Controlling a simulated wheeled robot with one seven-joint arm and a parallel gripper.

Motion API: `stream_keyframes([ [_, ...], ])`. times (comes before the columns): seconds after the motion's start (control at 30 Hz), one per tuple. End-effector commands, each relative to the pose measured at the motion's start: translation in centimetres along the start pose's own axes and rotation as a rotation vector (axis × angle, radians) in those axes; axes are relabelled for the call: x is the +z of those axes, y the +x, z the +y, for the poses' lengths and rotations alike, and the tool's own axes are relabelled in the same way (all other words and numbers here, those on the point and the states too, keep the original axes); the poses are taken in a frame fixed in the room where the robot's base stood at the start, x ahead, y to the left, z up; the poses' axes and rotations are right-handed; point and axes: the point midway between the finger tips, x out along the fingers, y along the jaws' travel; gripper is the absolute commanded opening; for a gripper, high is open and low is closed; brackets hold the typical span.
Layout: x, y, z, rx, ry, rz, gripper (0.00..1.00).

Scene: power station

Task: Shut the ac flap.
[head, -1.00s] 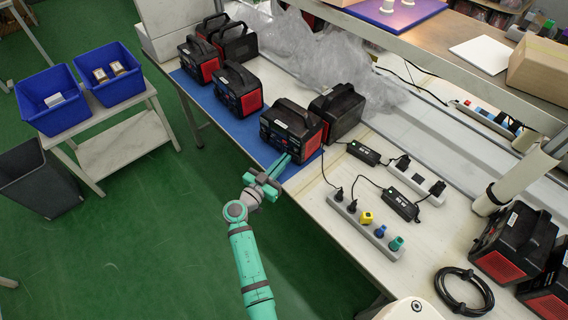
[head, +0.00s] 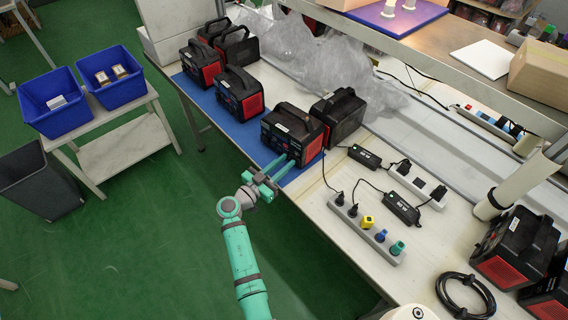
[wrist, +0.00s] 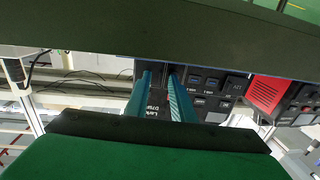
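The power station (head: 292,130) nearest my gripper is a black box with red side panels and a top handle, on a blue mat. My gripper (head: 281,166) is at its front face, with the fingertips close to the lower panel. In the wrist view, my two teal fingers (wrist: 160,78) stand apart with a narrow gap and nothing visible held between them. Beside them the black front panel (wrist: 206,88) shows ports and labels. I cannot make out the ac flap or its angle; the fingers cover part of the panel. Whether the fingertips touch it is unclear.
More power stations (head: 239,92) stand along the mat to the left, and one (head: 339,115) is close behind. A power strip (head: 366,230) with plugs and black adapters (head: 402,207) lie to the right. Clear green floor (head: 150,240) lies in front of the table.

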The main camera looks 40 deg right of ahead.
Motion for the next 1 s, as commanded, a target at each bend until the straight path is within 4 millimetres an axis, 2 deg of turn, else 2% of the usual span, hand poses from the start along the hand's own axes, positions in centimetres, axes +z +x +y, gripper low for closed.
stream_keyframes([
  [0.17,0.0,-1.4,-0.1,-0.002,0.000,0.001,0.22],
  [0.5,0.0,-7.6,-0.1,-0.004,0.000,0.001,0.22],
  [0.63,0.1,-9.4,-0.1,-0.003,-0.001,0.000,0.22],
  [0.8,0.0,-10.6,0.0,-0.001,-0.001,0.000,0.22],
  [1.0,0.0,-10.8,0.0,0.000,0.000,-0.001,0.22],
])
